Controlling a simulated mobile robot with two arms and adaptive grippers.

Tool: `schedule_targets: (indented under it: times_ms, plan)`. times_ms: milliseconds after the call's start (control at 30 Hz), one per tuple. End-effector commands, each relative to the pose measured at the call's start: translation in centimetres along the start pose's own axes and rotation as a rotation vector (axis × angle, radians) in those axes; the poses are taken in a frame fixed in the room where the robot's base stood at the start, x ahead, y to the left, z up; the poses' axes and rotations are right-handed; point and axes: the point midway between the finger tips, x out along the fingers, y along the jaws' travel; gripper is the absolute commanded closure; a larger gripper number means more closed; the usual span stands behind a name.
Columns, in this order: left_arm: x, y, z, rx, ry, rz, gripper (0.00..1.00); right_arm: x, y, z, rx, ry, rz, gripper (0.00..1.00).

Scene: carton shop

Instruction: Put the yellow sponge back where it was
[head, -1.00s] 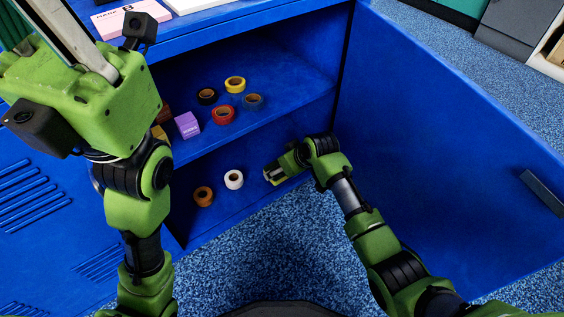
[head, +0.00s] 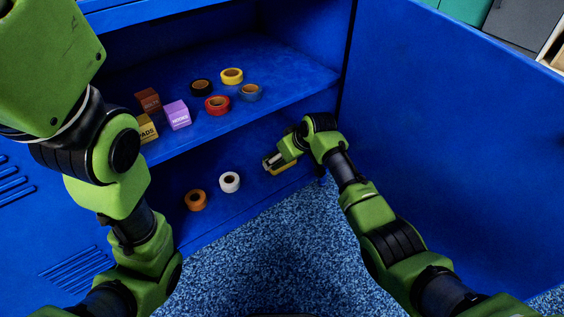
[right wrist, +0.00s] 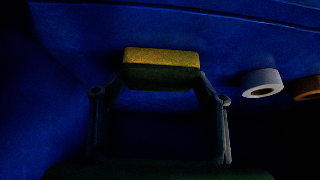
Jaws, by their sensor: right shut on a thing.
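The yellow sponge (head: 281,170) is at the lower level of the open blue cabinet, toward its right side. My right gripper (head: 273,165) reaches in there and is shut on it. In the right wrist view the sponge (right wrist: 161,58) sits between the two fingertips, its yellow side lit and its near side dark. I cannot tell whether it touches the lower shelf (head: 246,209). My left arm rises at the left of the head view; its gripper is outside the picture.
A white tape roll (head: 229,182) and an orange roll (head: 196,200) stand left of the sponge. The upper shelf (head: 285,88) holds several tape rolls and small boxes, including a purple box (head: 177,115). The open blue door (head: 450,150) is right of my right arm.

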Motion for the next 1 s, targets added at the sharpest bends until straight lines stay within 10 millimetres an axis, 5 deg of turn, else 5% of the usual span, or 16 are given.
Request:
schedule_targets:
  times_ms: [333,367,433,800,1000]
  plan:
    - [0.1,0.0,0.0,0.0,0.001,0.001,1.0,0.2,0.0,0.1,0.0,0.0,0.0,0.52]
    - [0.1,0.0,0.0,0.0,0.001,0.001,1.0,0.2,0.0,0.1,0.0,0.0,0.0,0.33]
    - [0.1,0.0,0.0,0.0,0.001,0.001,1.0,0.2,0.0,0.1,0.0,0.0,0.0,0.18]
    - [0.1,0.0,0.0,0.0,0.001,0.001,1.0,0.0,0.0,-0.1,0.0,0.002,0.001,0.18]
    - [1.9,-0.4,0.8,0.0,-0.002,0.001,1.0,-2.2,0.1,-0.3,0.0,0.001,0.001,0.18]
